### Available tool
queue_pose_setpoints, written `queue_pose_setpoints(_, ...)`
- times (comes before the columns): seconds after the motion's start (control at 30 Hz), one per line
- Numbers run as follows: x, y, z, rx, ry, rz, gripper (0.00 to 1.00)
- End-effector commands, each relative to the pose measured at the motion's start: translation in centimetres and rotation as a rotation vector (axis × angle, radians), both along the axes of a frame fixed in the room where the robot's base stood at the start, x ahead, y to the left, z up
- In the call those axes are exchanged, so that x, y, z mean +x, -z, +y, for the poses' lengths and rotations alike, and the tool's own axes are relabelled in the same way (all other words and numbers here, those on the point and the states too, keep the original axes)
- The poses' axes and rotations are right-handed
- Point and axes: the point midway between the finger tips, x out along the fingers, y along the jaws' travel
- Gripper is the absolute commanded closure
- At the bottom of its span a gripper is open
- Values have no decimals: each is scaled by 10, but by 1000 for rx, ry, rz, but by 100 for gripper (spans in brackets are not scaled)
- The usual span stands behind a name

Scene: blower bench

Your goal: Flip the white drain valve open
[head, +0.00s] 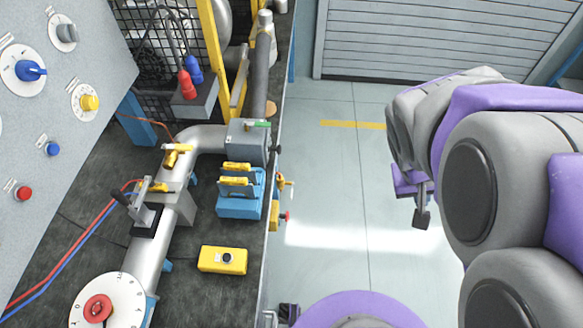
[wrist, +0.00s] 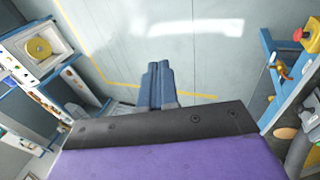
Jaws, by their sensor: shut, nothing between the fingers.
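I cannot make out a white drain valve handle in either view. A small valve with an orange-yellow handle (head: 281,182) sits on the bench's front edge in the head view. An orange handle (wrist: 284,71) on a blue post also shows at the right of the wrist view. My gripper (head: 421,218) hangs over the open floor, right of the bench and apart from it. In the wrist view its blue-grey fingers (wrist: 158,85) are together, with nothing between them.
A knob panel (head: 60,130) stands at left. A shelf (wrist: 50,60) shows in the wrist view. The floor (head: 335,190) is clear.

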Motion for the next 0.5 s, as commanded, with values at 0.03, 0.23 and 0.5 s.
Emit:
queue_pose_setpoints(0.03, 29, -8, -17, -60, -18, -36, 100)
queue_pose_setpoints(0.23, 148, -30, -56, -255, -183, -209, 100)
queue_pose_setpoints(0.5, 296, -20, -11, -344, -559, -362, 100)
